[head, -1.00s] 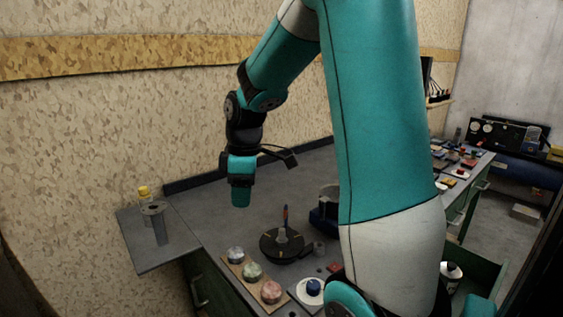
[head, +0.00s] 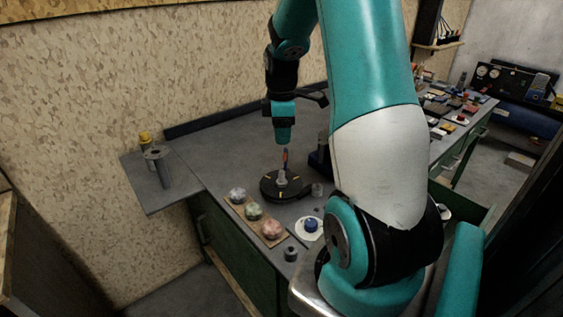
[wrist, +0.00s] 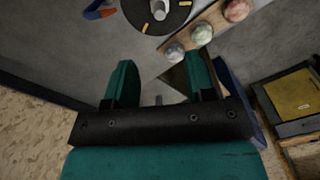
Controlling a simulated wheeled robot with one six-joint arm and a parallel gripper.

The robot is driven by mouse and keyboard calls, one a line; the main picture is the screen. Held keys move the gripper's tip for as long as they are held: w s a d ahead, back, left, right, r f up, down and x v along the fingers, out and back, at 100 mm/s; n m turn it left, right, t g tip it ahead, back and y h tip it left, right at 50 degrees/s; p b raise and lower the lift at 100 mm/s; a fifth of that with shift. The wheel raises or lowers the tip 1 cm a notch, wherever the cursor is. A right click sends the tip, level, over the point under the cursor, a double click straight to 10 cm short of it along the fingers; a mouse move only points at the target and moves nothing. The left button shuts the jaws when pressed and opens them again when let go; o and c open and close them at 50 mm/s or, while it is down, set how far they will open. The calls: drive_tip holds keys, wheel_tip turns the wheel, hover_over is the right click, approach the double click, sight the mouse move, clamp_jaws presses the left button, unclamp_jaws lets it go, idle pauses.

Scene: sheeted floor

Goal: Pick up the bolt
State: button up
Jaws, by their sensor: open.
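A small pale grey upright piece, which looks like the bolt (head: 282,177), stands on a round black disc (head: 270,192) with yellow marks on the bench. In the wrist view the bolt (wrist: 160,9) is at the top edge, partly cut off, on the disc (wrist: 135,22). My gripper (head: 283,141) points down above the bench, higher than the disc and apart from it. In the wrist view my gripper (wrist: 160,82) has its two green fingers wide apart, with nothing held.
Three coloured stones (head: 254,212) lie on a wooden strip by the disc. A white dish with a blue piece (head: 311,225) is to their right. A grey post (head: 159,166) and yellow-capped bottle (head: 146,139) stand on the left shelf.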

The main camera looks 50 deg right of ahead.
sight(282, 171)
wheel_tip(282, 171, down, 14)
drive_tip(key=shift+f+p, duration=0.1)
drive_tip(key=shift+p, duration=0.7)
clamp_jaws()
